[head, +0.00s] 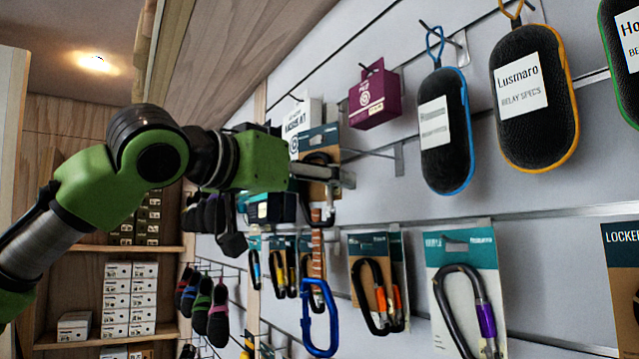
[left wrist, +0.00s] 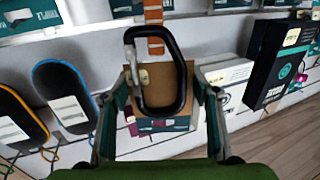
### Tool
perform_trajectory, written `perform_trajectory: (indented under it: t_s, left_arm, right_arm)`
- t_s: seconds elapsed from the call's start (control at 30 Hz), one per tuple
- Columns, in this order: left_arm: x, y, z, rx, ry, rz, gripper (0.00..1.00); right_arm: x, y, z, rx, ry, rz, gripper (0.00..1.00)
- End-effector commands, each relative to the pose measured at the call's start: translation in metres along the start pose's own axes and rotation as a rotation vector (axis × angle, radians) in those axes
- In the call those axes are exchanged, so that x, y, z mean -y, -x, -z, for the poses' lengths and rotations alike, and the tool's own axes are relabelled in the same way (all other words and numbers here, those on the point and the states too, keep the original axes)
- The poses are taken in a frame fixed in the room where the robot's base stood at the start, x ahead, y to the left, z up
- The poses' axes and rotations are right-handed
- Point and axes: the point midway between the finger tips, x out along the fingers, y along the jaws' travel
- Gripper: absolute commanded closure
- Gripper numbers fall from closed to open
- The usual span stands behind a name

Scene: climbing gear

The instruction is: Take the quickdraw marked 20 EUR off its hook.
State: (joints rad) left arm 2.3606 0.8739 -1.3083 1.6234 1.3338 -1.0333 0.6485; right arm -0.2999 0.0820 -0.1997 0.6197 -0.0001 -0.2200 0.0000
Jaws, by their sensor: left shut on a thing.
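The quickdraw hangs on a brown and teal card (head: 321,138). Its black upper carabiner (left wrist: 181,88), orange striped sling (head: 317,252) and blue lower carabiner (head: 306,322) show. In the left wrist view the card (left wrist: 180,124) appears upside down, with the black carabiner across it. My left gripper (head: 343,178) is shut on the carded quickdraw, one finger at each side in the left wrist view. A small pale tag is there, but I cannot read its price. A metal hook (head: 372,153) is beside the card; whether the card is still on it I cannot tell. My right gripper is out of view.
A maroon box (head: 374,95) hangs close by to the right, with a blue-edged case (head: 446,131) and an orange-edged case (head: 535,98) beyond. Carded carabiners (head: 378,295) hang below. Shoes (head: 219,314) and boxed shelves (head: 130,300) are at the left.

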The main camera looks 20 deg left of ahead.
Motion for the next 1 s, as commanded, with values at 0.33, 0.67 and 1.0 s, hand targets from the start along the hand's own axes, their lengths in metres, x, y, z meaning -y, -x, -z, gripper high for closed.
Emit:
perform_trajectory:
  t_s: [0.33, 0.67, 1.0]
  left_arm:
    - [0.005, 0.013, 0.001, -0.001, 0.001, 0.000, 0.68]
    - [0.009, 0.026, 0.002, -0.002, 0.001, 0.000, 0.68]
    - [0.013, 0.039, 0.003, -0.002, 0.001, -0.001, 0.68]
  right_arm:
    - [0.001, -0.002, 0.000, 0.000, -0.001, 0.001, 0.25]
    - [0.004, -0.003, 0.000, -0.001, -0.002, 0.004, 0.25]
    - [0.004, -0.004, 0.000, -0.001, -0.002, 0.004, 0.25]
